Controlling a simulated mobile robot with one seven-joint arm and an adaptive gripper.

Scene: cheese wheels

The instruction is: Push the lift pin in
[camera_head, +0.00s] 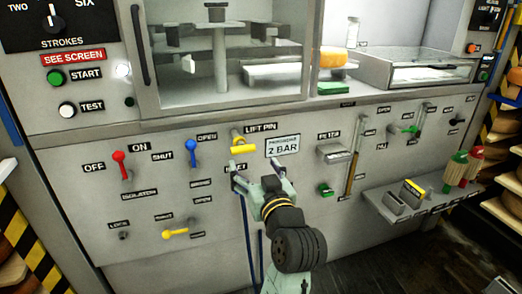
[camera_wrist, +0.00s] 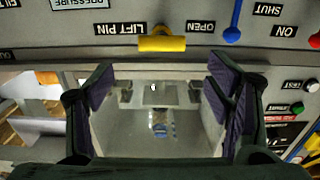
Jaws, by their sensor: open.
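The lift pin is a yellow T-shaped knob (camera_head: 243,145) sticking out of the grey panel under the LIFT PIN label (camera_head: 261,127). In the wrist view, which is upside down, the yellow knob (camera_wrist: 162,44) is at the top centre, beyond the fingertips. My gripper (camera_head: 256,175) is in front of the panel, below and slightly right of the knob in the head view. In the wrist view my gripper (camera_wrist: 160,72) is open, with its two purple-padded fingers wide apart and nothing between them. I see no contact with the knob.
A blue-knobbed lever (camera_head: 191,147) and a red-knobbed lever (camera_head: 119,158) stand left of the pin. A 2 BAR sign (camera_head: 283,146) is just right of it. A glazed chamber (camera_head: 221,60) is above. A small shelf (camera_head: 405,205) projects at the right.

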